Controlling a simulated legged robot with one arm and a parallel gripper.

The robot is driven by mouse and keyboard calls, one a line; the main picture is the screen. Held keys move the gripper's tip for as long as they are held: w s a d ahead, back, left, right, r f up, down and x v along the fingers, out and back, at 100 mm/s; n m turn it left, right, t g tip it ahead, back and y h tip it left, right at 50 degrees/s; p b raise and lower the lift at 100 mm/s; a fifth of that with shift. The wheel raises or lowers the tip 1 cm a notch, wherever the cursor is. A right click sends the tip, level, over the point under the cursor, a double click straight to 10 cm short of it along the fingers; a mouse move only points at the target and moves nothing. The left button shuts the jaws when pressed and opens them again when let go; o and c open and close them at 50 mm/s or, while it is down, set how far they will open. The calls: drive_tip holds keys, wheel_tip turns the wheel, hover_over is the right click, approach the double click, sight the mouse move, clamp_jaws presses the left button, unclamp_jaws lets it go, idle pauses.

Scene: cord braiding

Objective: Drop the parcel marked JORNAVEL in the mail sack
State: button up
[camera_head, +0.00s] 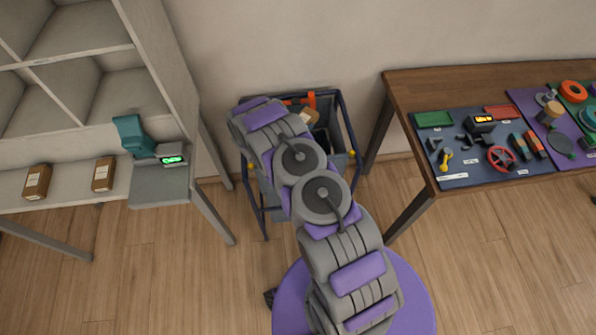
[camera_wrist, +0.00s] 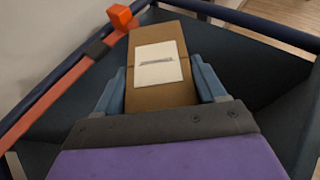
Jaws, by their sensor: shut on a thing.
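My gripper (camera_wrist: 161,92) is shut on a brown cardboard parcel (camera_wrist: 150,98), with a blue-grey finger on each side of it. A white label on the parcel carries a printed line too small to read. In the wrist view the parcel is over or inside the dark blue mail sack (camera_wrist: 265,75), between its framed rims. In the head view the sack (camera_head: 345,125) hangs in a dark blue frame between the shelf and the table. The parcel (camera_head: 310,117) shows partly there, and my arm covers much of the sack's opening.
An orange bar (camera_wrist: 55,90) crosses beside the sack's rim. A wooden table (camera_head: 450,85) with tools stands right.

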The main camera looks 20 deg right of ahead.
drive_tip(key=shift+a+f, duration=0.15)
drive_tip(key=shift+f, duration=0.45)
drive_tip(key=shift+a+f, duration=0.15)
drive_tip(key=shift+a, duration=0.7)
drive_tip(key=o, duration=0.7)
drive_tip(key=shift+d, duration=0.15)
drive_tip(key=shift+c, duration=0.2)
drive_tip(key=o, duration=0.5)
drive_tip(key=shift+d, duration=0.6)
drive_tip(key=shift+a, duration=0.6)
drive_tip(key=p+v, duration=0.2)
drive_tip(key=v, duration=1.4)
drive_tip(key=shift+s+a, duration=0.1)
drive_tip(key=shift+s, duration=0.15)
